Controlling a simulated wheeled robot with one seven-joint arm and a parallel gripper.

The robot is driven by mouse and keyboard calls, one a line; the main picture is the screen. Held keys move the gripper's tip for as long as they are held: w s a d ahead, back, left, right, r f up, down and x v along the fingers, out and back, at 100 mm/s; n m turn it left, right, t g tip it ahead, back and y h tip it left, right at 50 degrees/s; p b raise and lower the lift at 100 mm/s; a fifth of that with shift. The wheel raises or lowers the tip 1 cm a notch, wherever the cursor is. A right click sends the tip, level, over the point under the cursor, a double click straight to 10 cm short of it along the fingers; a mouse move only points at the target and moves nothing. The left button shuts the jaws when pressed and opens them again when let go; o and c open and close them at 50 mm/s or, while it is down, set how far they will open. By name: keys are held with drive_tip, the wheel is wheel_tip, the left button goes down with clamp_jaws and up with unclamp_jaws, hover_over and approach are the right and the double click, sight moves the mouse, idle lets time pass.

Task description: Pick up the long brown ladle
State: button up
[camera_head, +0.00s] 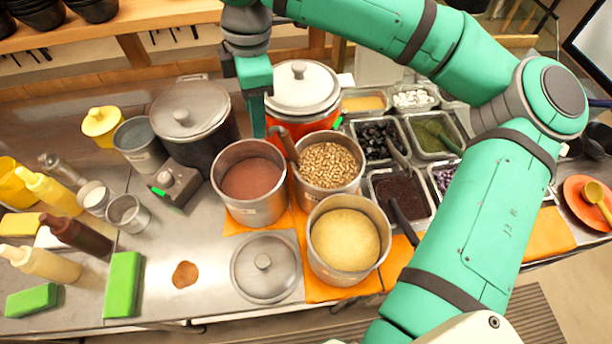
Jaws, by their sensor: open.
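A long brownish-grey ladle (287,145) stands tilted in the metal pot of beans (304,196), its handle rising over the pot's left rim. My gripper (258,128) is open and points down, just left of and behind the upper end of that handle. One finger hides most of the other from this angle. I cannot tell whether a finger touches the handle.
A pot of reddish-brown food (227,206) and a pot of yellow food (314,263) stand close by. A lidded orange pot (302,125) is behind. Trays of toppings with dark ladles (401,222) lie right, partly behind my arm.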

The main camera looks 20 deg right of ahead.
drive_tip(key=g, duration=0.1)
approach(288, 152)
drive_tip(key=shift+w+a+f+m+h, duration=0.3)
drive_tip(key=shift+w+f+h, duration=0.1)
drive_tip(key=shift+w+f, duration=0.35)
wheel_tip(288, 152, down, 4)
drive_tip(key=shift+s+f, duration=0.15)
drive_tip(key=shift+f, duration=0.1)
drive_tip(key=shift+s+d+f, duration=0.1)
drive_tip(key=shift+d+f, duration=0.1)
drive_tip(key=shift+f, duration=0.25)
drive_tip(key=shift+s+f, duration=0.1)
drive_tip(key=shift+f, duration=2.35)
clamp_jaws()
